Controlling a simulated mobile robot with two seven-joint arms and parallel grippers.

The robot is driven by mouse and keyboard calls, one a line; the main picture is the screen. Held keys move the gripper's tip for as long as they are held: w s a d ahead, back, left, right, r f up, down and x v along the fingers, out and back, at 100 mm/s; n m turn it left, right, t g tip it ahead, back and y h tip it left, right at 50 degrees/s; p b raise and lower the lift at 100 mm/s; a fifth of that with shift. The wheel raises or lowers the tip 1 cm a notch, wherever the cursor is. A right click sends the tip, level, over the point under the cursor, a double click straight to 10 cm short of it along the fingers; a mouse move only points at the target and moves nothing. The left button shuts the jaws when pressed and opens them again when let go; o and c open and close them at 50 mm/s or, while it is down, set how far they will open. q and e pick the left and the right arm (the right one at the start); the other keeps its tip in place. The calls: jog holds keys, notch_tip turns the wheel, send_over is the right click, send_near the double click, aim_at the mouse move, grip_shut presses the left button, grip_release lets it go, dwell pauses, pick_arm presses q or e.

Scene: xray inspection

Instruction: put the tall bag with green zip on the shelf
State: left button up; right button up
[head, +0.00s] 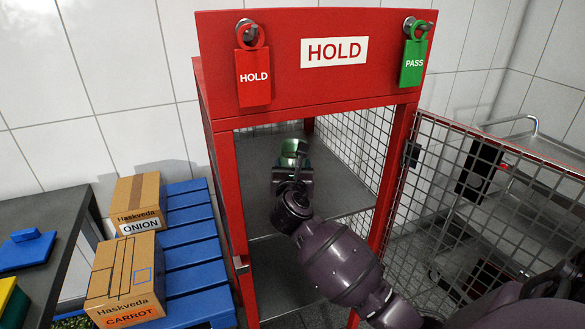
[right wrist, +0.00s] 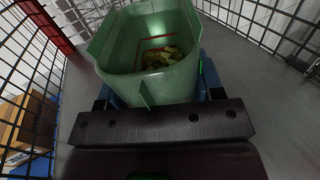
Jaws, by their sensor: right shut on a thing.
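My right gripper (head: 291,172) reaches through the open front of the red cage (head: 222,190) and is shut on a pale green bag (head: 294,149). Only a small part of the bag shows in the head view, beyond the gripper. In the right wrist view the green bag (right wrist: 170,84) is large, with yellowish contents and a red outline inside; its zip cannot be made out. The grey shelf (head: 345,181) in the cage lies around and below it. Whether the bag touches the shelf cannot be told. My left gripper is not in view.
The cage's mesh door (head: 460,215) stands open at the right. A HOLD tag (head: 253,80) and a PASS tag (head: 413,62) hang on top. Onion (head: 137,203) and carrot (head: 126,280) boxes sit on a blue pallet (head: 190,240) at the left.

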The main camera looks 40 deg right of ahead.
jog(key=o, duration=0.5)
jog(key=shift+f, duration=0.15)
jog(key=o, duration=0.4)
jog(key=shift+o, duration=0.2)
jog(key=shift+r, duration=0.25)
jog(key=v, duration=1.2)
jog(key=shift+s+a+f, duration=0.1)
jog(key=shift+f, duration=0.05)
